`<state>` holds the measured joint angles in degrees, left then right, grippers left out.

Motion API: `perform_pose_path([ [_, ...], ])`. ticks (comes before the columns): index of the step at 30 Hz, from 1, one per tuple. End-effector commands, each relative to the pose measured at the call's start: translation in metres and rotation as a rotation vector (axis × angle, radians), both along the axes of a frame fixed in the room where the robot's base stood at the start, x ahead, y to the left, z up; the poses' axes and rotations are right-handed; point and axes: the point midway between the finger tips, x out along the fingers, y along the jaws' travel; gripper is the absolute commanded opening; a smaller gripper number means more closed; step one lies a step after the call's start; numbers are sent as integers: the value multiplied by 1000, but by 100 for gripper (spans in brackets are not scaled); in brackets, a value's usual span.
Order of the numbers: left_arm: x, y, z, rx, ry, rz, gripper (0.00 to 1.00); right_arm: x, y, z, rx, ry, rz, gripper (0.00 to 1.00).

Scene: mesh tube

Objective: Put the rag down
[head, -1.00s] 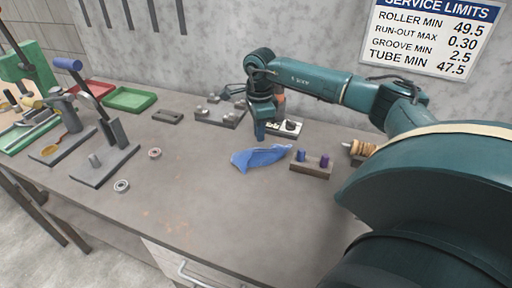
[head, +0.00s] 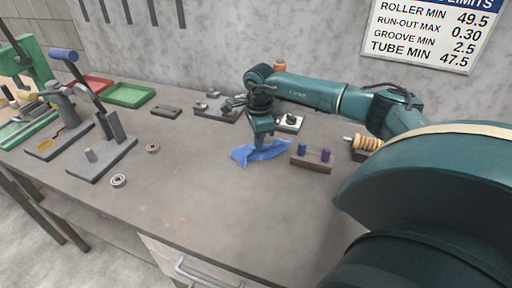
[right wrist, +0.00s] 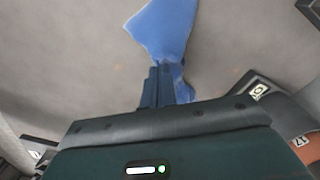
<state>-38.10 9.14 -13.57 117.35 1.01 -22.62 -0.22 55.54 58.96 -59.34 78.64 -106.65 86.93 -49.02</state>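The blue rag (head: 248,155) lies on the grey workbench (head: 215,200), crumpled, just left of a small block with coloured pins. My right gripper (head: 263,146) points down into the middle of the rag. In the right wrist view the rag (right wrist: 160,28) spreads out beyond the fingertips and narrows to a fold at them. The right fingers (right wrist: 166,84) look close together, shut on that fold. The fingers hide part of the rag. My left gripper is not in view.
A block with a blue and a purple pin (head: 311,161) stands close right of the rag. A ribbed tan roller (head: 368,143) is farther right. The bench front and middle are clear.

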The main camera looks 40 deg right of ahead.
Motion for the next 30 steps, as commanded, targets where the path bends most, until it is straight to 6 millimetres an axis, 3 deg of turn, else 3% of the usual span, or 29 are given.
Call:
perform_pose_path([
  [1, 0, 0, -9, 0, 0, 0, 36, 0, 0, -11, 0, 1, 0, 0],
  [6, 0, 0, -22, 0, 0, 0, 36, 0, 0, -29, 0, 0, 0, 0],
  [17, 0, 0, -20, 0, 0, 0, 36, 0, 0, -28, 0, 0, 0, 0],
  [20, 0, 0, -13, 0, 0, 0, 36, 0, 0, -20, 0, -1, -1, 0],
  [30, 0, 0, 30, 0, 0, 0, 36, 1, -1, 44, -1, -3, -1, 0],
])
